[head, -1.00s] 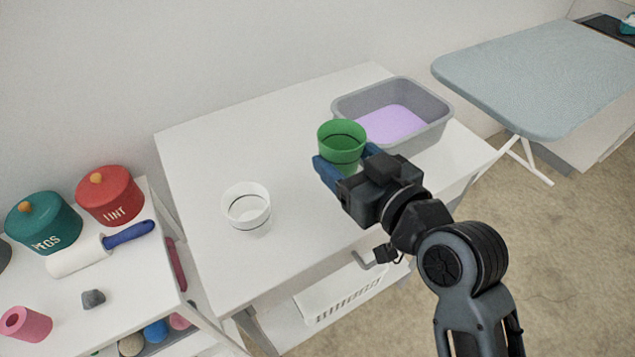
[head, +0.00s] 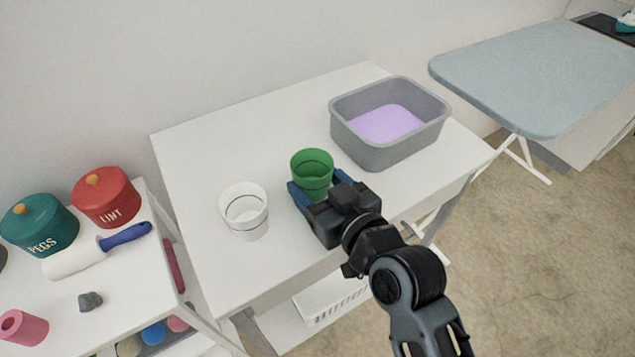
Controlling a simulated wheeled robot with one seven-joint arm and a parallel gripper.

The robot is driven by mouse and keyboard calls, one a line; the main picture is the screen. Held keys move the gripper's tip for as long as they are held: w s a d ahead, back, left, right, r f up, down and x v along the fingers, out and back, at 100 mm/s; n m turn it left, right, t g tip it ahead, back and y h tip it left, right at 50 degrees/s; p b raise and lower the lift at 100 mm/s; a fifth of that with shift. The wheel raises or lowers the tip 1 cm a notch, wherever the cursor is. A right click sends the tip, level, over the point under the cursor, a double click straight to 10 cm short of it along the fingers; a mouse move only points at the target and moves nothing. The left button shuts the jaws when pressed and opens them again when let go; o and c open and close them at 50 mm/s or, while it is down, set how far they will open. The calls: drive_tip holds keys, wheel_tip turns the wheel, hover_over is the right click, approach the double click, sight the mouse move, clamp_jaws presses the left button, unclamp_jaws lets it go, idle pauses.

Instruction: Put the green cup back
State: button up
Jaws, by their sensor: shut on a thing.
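The green cup (head: 312,170) is upright between the blue fingers of my gripper (head: 308,192), which is shut on it. The cup is over the white table, between the white cup and the grey tub. Its lower part is hidden by the fingers, and I cannot tell whether its base touches the table. A white cup (head: 245,214) with a dark line around it stands upright on the table to the left of the green cup, apart from it.
A grey tub (head: 352,140) with purple contents stands at the table's (head: 225,150) back right. A lower shelf unit at left holds a green PEGS pot (head: 40,228), a red LINT pot (head: 106,200) and a lint roller (head: 85,255). An ironing board (head: 535,75) stands at right.

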drive_tip(key=shift+f, duration=0.25)
drive_tip(key=o, duration=1.2)
drive_tip(key=shift+r, duration=0.1)
drive_tip(key=shift+r, duration=0.2)
drive_tip(key=shift+s+d, duration=0.2)
drive_tip(key=shift+s, duration=0.1)
drive_tip(key=v, duration=1.1)
drive_tip(key=shift+s+d+b, duration=0.1)
drive_tip(key=shift+s+b, duration=0.05)
drive_tip(key=shift+b, duration=0.2)
